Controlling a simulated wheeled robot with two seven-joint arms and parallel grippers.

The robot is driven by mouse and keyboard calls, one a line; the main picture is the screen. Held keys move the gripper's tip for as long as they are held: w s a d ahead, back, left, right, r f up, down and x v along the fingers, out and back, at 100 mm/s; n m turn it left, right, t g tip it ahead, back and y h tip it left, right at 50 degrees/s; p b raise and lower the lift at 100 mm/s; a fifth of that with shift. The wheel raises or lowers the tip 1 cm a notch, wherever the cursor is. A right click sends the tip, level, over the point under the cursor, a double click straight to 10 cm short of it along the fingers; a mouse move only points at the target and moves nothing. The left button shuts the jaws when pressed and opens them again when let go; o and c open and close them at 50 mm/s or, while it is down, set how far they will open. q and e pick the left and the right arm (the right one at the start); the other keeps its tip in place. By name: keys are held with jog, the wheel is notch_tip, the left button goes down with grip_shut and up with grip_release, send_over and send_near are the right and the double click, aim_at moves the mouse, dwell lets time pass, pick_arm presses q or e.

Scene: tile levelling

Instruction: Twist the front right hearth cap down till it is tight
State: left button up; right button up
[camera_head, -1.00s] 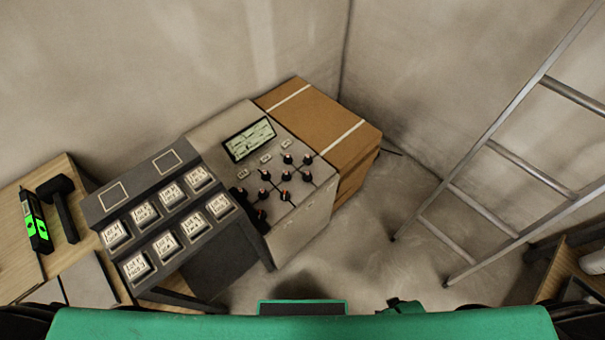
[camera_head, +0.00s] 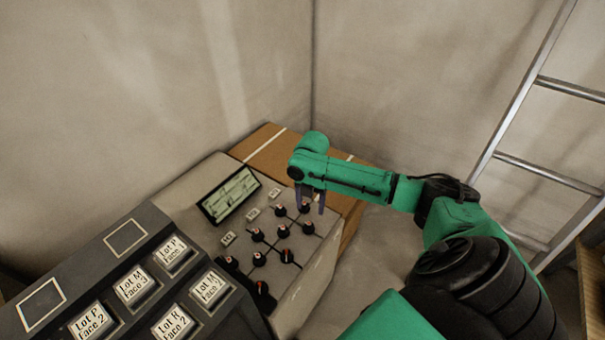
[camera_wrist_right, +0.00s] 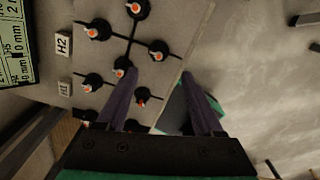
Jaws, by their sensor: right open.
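Several black caps with orange-and-white tops stand on the grey sloping panel (camera_head: 213,171), joined by dark lines. One cap (camera_head: 305,208) is right by the fingers of my right gripper (camera_head: 310,204) in the head view. In the right wrist view, my right gripper (camera_wrist_right: 160,74) is open, with nothing held. One cap (camera_wrist_right: 158,50) lies just beyond the gap between its fingertips, and another cap (camera_wrist_right: 141,97) is beside its left finger. I cannot tell which cap is the front right hearth cap, or whether the fingers touch any. My left gripper is out of view.
A display (camera_head: 230,195) and small labels, H2 (camera_wrist_right: 63,45) among them, sit on the panel. A dark rack of lot-labelled blocks (camera_head: 131,285) stands at lower left. A brown box (camera_head: 262,153) is behind the panel. A ladder (camera_head: 520,105) leans at right.

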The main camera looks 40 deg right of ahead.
aim_at(309, 223)
notch_tip(309, 223, down, 10)
jog(key=shift+w+r+b, duration=0.1)
jog(key=shift+b, duration=0.5)
grip_shut()
